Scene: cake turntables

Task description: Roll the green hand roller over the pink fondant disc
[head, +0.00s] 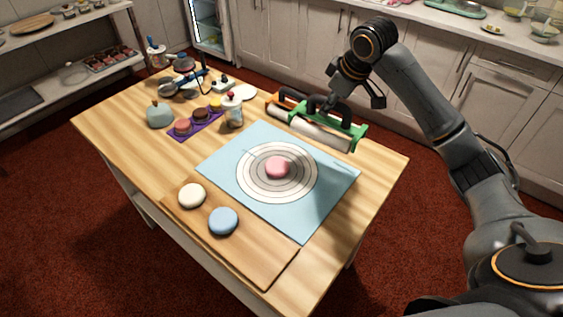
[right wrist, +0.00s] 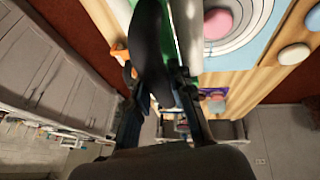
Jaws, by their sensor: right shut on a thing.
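The pink fondant disc (head: 277,167) is a thick round piece at the middle of the ringed blue mat (head: 325,205). It also shows in the right wrist view (right wrist: 217,23). The green hand roller (head: 359,136) has a green frame and a pale cylinder, and is at the mat's far right edge, apart from the disc. My right gripper (head: 331,104) is shut on its dark handle from above. The fingers hide part of the handle. I cannot tell whether the roller touches the table. My left gripper is not in view.
An orange-ended roller (head: 287,97) lies close behind the green one. White (head: 192,196) and blue (head: 223,221) discs sit on a board at the near left. A purple tray of macarons (head: 196,124) and a shaker (head: 232,110) stand left of the mat. The mat around the disc is clear.

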